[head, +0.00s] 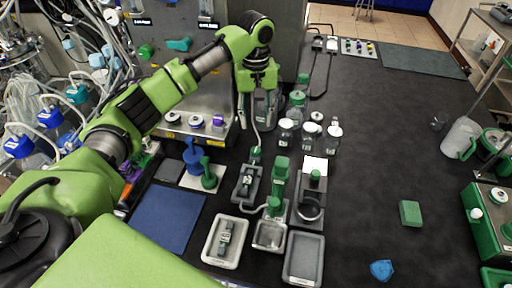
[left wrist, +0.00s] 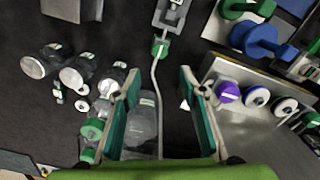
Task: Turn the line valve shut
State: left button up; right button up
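A small green fitting on the pale tubing, which looks like the line valve (head: 256,153), sits just beyond the clamp block on the dark bench. It also shows in the left wrist view (left wrist: 159,48), at top centre with the tubing running down from it. My left gripper (head: 257,108) points down above the bench, behind the valve in the head view. In the left wrist view its two fingers (left wrist: 160,88) are spread wide, with the tubing and a clear bottle (left wrist: 143,122) visible between them. Nothing is visibly held. My right gripper is not in view.
White-capped bottles (head: 287,133) stand right of the gripper. A steel unit with purple and blue knobs (head: 200,122) is left of it. A dark clamp block (head: 246,184) and green-handled fixtures (head: 279,180) are nearer. The bench's right middle is mostly clear around a green block (head: 410,213).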

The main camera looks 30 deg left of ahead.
aim_at(256, 150)
pick_arm(q)
notch_tip(256, 150, down, 12)
jog(key=shift+p, duration=0.95)
grip_shut()
